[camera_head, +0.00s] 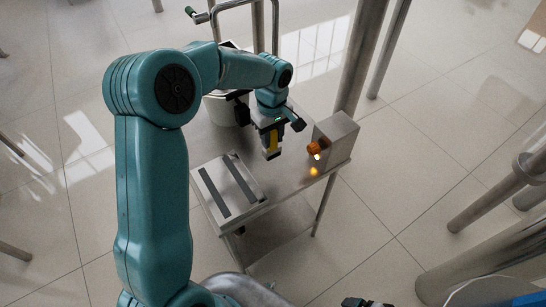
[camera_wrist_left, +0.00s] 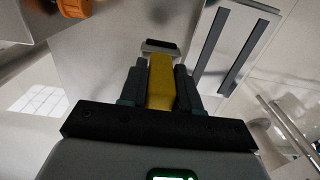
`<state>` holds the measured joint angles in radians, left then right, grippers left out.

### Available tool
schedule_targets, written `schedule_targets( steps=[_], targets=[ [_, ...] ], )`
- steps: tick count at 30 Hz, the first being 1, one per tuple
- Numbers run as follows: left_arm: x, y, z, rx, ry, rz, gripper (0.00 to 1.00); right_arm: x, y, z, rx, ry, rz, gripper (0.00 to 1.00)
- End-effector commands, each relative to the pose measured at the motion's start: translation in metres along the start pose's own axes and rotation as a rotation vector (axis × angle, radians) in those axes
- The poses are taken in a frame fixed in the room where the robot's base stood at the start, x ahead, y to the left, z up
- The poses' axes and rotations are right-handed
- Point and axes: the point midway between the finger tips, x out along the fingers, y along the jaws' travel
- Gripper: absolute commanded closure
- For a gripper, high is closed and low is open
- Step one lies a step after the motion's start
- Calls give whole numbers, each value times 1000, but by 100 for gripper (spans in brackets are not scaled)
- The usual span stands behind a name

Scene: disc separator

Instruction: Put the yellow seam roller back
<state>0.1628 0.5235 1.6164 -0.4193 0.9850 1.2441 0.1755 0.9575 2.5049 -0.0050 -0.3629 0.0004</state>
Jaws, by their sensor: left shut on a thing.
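The yellow seam roller (camera_head: 274,139) is upright between the fingers of my left gripper (camera_head: 271,143), above the metal table. In the left wrist view the yellow handle (camera_wrist_left: 161,82) sits between both dark fingers, with a grey and black end (camera_wrist_left: 160,47) beyond the fingertips. My left gripper (camera_wrist_left: 160,88) is shut on it. In the head view the roller's lower end looks close to the tabletop; I cannot tell whether it touches. A small dark and teal piece at the bottom edge may be my right gripper (camera_head: 365,302); its fingers cannot be made out.
A pale plate with two dark strips (camera_head: 207,192) lies at the table's front left. A metal box (camera_head: 338,138) with an orange knob (camera_head: 313,148) stands at the right edge. Bare metal tabletop (camera_head: 281,178) lies between plate and box.

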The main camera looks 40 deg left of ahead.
Motion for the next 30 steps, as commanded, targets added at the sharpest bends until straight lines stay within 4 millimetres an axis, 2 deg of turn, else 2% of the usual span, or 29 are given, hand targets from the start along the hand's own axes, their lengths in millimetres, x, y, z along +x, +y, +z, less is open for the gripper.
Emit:
schedule_targets(
  steps=[3, 10, 16, 19, 30],
  targets=[
    [27, 0, 0, -1, -1, -3, 100, -4, -1, 0, 1, 0, 0, 0],
    [53, 1, 1, -2, 1, 0, 100, -5, -2, 0, 0, 0, 0, 0],
    [85, 2, 2, -3, 0, -2, 100, -9, -3, 0, 1, 0, 0, 0],
    [91, 2, 2, -4, 1, 1, 100, -9, -3, 0, 1, 0, 0, 0],
    [96, 2, 2, -3, 1, 2, 100, -3, -1, 0, 1, 0, 0, 0]
  ],
)
